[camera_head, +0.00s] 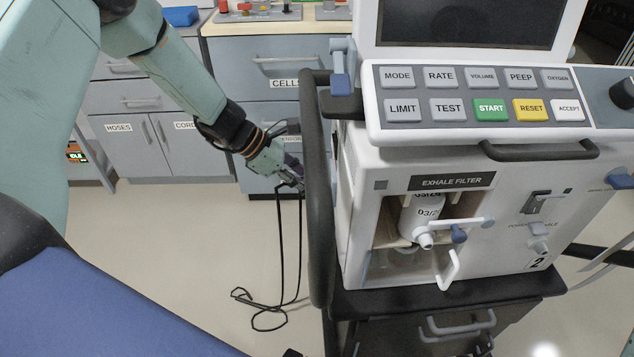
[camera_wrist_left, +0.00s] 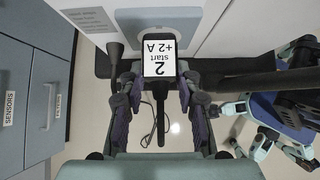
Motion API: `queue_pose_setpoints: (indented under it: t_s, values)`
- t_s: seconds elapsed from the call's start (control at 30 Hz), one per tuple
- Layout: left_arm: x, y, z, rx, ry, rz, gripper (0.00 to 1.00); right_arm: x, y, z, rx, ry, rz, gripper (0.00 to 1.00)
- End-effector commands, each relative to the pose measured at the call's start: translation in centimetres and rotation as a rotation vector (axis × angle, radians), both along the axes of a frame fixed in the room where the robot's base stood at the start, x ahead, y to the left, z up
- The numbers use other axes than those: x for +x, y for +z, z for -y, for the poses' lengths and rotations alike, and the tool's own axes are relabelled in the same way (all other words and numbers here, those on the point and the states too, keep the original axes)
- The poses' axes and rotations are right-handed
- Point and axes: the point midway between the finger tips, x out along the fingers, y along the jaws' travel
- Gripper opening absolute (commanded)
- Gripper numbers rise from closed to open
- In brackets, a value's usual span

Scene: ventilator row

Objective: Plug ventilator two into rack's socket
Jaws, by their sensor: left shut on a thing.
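Ventilator two (camera_head: 450,215) is a white machine marked 2, with an EXHALE FILTER bay, on a dark cart (camera_head: 440,296). My left gripper (camera_head: 290,178) is beyond the cart's black rail, which partly hides it. In the left wrist view its fingers (camera_wrist_left: 160,88) are shut on a black plug (camera_wrist_left: 159,38), whose white label reads "2 start +2 A". The plug's black cord (camera_wrist_left: 160,105) hangs below it. In the head view the cord (camera_head: 299,235) drops to a loop on the floor. No rack socket can be made out. My right gripper is not in view.
The black rail (camera_head: 318,215) stands close beside my left gripper. Grey cabinets (camera_head: 145,146) labelled HOSES and CORDS, and drawers (camera_head: 276,72), line the back under a counter. The floor (camera_head: 190,235) between cabinets and cart is clear except for the cord.

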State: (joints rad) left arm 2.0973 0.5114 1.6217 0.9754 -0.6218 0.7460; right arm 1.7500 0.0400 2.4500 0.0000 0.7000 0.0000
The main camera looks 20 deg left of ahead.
Motion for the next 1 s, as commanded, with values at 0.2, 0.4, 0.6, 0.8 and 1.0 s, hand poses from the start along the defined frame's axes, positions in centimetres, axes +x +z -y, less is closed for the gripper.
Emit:
queue_pose_setpoints:
  t_s: [0.2, 0.4, 0.6, 0.8, 1.0]
  values:
    - [-0.2, -0.1, -0.3, 0.002, 0.001, -0.002, 0.0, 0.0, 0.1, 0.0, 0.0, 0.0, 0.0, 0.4]
    - [-0.4, 0.0, -0.9, 0.001, 0.002, -0.001, 0.0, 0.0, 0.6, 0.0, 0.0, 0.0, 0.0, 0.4]
    - [-0.7, 0.0, -1.5, 0.001, 0.001, 0.0, 0.0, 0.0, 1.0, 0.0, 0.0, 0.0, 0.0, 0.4]
    - [-1.1, 0.0, -2.1, 0.001, 0.002, -0.001, 0.0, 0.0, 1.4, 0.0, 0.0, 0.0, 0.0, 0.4]
    - [-1.4, 0.0, -2.7, 0.001, 0.001, 0.0, 0.0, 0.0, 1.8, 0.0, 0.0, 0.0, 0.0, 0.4]
